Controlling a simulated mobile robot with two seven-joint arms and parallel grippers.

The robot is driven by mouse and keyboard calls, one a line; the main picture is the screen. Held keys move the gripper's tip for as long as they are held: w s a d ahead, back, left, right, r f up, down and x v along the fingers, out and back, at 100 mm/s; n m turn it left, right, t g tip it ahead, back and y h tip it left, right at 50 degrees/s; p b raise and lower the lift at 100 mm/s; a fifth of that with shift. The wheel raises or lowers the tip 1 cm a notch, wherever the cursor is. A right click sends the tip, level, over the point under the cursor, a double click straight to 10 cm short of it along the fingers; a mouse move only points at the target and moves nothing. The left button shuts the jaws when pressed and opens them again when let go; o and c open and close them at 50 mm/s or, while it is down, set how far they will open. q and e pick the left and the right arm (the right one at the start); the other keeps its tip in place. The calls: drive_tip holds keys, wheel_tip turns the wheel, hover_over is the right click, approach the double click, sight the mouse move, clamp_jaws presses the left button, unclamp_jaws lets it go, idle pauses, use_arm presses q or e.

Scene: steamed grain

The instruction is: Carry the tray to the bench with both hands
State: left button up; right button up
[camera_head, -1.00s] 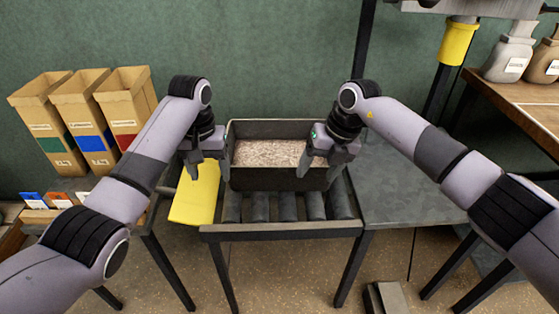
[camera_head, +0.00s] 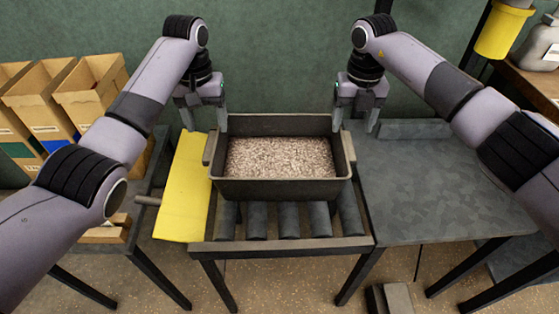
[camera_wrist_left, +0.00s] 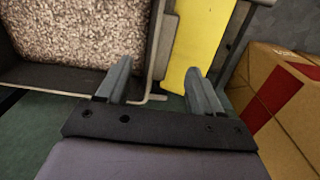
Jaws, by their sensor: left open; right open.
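A dark tray (camera_head: 278,190) filled with pale brown grain (camera_head: 279,157) sits on a roller stand in the head view. It has a handle on each short side. My left gripper (camera_head: 206,118) is open and empty above the tray's back left corner. In the left wrist view its fingers (camera_wrist_left: 160,85) lie either side of the tray's rim edge, with the tray (camera_wrist_left: 75,82) at left. Whether they touch it I cannot tell. My right gripper (camera_head: 357,117) is open above the back right corner. A grey bench (camera_head: 440,185) stands directly right of the rollers.
A yellow panel (camera_head: 183,190) lies left of the tray. Cardboard bins (camera_head: 90,90) stand at far left, and one shows in the left wrist view (camera_wrist_left: 280,105). The bench top is mostly clear, with a raised strip (camera_head: 414,129) at its back.

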sight(213, 144)
use_arm(q)
drive_tip(key=shift+f, duration=0.1)
use_arm(e)
drive_tip(key=shift+f, duration=0.1)
use_arm(q)
drive_tip(key=shift+f, duration=3.5)
use_arm(e)
drive_tip(key=shift+f, duration=3.5)
use_arm(q)
clamp_jaws()
use_arm(e)
clamp_jaws()
use_arm(q)
drive_tip(key=shift+d, duration=0.15)
use_arm(e)
drive_tip(key=shift+a, duration=0.15)
use_arm(q)
drive_tip(key=shift+w+r, duration=0.1)
drive_tip(key=shift+r, duration=0.15)
use_arm(e)
drive_tip(key=shift+r, duration=0.25)
